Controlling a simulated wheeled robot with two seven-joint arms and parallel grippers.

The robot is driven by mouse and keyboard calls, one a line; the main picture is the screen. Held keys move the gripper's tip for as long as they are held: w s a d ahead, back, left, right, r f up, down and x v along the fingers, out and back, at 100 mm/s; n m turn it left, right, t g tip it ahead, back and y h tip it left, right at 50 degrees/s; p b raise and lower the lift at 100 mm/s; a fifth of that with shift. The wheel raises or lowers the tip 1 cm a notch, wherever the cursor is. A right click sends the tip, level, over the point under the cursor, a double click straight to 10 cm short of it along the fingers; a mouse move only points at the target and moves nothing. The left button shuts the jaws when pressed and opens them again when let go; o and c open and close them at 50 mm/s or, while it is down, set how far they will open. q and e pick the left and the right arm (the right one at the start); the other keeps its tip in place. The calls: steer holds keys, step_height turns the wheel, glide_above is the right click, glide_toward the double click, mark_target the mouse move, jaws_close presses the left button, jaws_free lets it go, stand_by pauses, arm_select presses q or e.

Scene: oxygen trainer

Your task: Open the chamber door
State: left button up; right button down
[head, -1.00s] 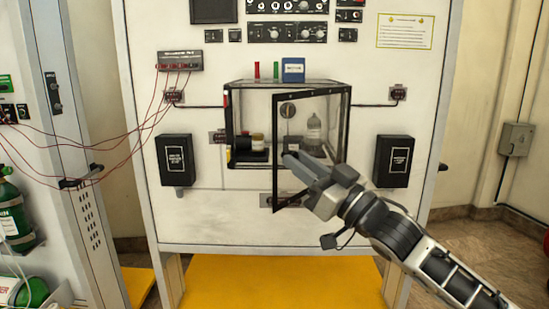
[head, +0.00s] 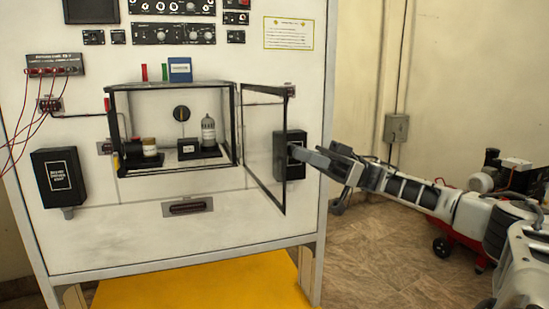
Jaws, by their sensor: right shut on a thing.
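The chamber (head: 178,172) is a clear box with a black frame, fixed to the white panel. Its door (head: 263,135), a clear pane in a black frame, stands wide open, swung out to the right of the chamber's front opening. My right gripper (head: 297,152) is at the door's free right edge, reaching in from the right, and is shut on it. The exact grip is partly hidden at this edge. Inside the chamber a small jar (head: 149,147) and a clear bottle (head: 208,131) stand upright. My left gripper is not in view.
A black box (head: 59,178) is on the panel at the left; another black box (head: 281,160) is partly behind the open door. A blue box (head: 180,70) sits on the chamber top. Red wheeled equipment stands at the far right.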

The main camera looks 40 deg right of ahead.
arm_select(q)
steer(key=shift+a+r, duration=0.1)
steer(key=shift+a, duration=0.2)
arm_select(e)
steer(key=shift+s+d+f+g, duration=0.15)
steer(key=shift+d+g, duration=0.25)
steer(key=shift+d, duration=0.35)
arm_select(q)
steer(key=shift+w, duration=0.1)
arm_select(e)
steer(key=c, duration=1.3)
jaws_free()
steer(key=shift+o, duration=0.2)
steer(key=shift+d, duration=0.1)
arm_select(q)
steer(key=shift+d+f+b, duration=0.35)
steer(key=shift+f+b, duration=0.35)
steer(key=shift+b, duration=1.05)
arm_select(e)
steer(key=v, duration=1.1)
steer(key=shift+d+f, duration=0.25)
steer(key=shift+d, duration=0.05)
